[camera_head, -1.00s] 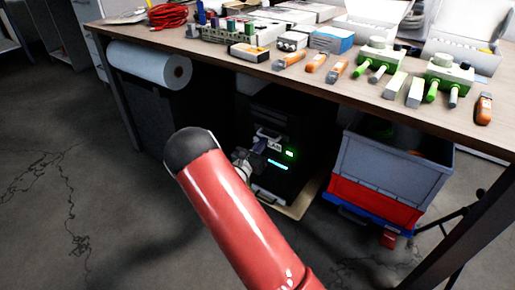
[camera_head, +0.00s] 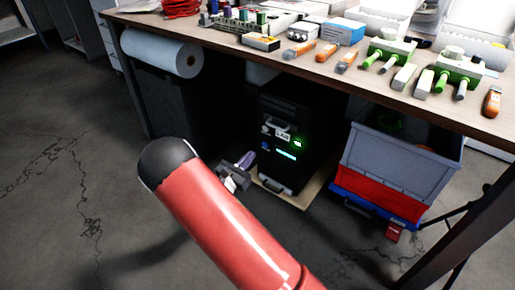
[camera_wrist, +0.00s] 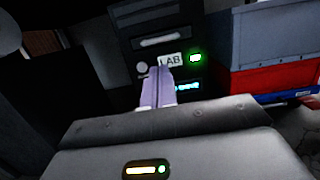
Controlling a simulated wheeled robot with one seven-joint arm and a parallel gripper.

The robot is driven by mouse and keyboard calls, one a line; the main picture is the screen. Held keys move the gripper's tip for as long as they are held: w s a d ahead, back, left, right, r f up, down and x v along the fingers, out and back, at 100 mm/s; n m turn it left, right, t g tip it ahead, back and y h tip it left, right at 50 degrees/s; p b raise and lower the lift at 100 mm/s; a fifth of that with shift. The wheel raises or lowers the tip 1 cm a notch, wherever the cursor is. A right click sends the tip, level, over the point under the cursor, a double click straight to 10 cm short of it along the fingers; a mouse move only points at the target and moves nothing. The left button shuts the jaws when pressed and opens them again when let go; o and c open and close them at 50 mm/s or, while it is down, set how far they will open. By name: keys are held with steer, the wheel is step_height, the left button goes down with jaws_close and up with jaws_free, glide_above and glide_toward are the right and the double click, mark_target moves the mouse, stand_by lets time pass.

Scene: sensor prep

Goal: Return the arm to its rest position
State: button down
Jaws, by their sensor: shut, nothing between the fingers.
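My red arm with its black end crosses the lower middle of the head view. My gripper (camera_head: 246,160) shows just past the arm, in front of and to the left of a black computer tower (camera_head: 284,112) under the workbench. In the wrist view my gripper (camera_wrist: 165,72) has its pale purple fingers together, with nothing between them. The tower (camera_wrist: 150,20) lies straight ahead of the fingers, with a LAB label and lit green and cyan lights. The fingers overlap the tower in that view, but in the head view they appear apart from it.
The workbench (camera_head: 222,35) holds tools, green fixtures and open white boxes above. A grey crate (camera_head: 400,160) on a red one (camera_head: 375,195) stands right of the tower. A paper roll (camera_head: 160,52) hangs at left. The cracked floor (camera_head: 60,200) at left is clear.

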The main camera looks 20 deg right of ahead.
steer(key=s+d+r+m+g+y+p, duration=0.1)
steer(key=s+d+r+m+g+y, duration=0.25)
steer(key=s+r+m+g, duration=0.4)
steer(key=s+d+r+m+g+y+p, duration=0.2)
steer(key=s+d+r+m+g, duration=0.3)
steer(key=s+m, duration=0.4)
steer(key=s+a+r+m+t+y+p, duration=0.1)
steer(key=s+a+r+m+t+y, duration=0.2)
steer(key=s+a+r+m+y, duration=0.1)
steer(key=s+a+r+m+t+y+p, duration=0.1)
steer(key=s+a+r+m+t+y, duration=0.2)
steer(key=s+r, duration=0.6)
steer(key=s+a+m+y, duration=0.2)
steer(key=a+y, duration=0.1)
steer(key=shift+a+r, duration=0.2)
steer(key=shift+a, duration=0.1)
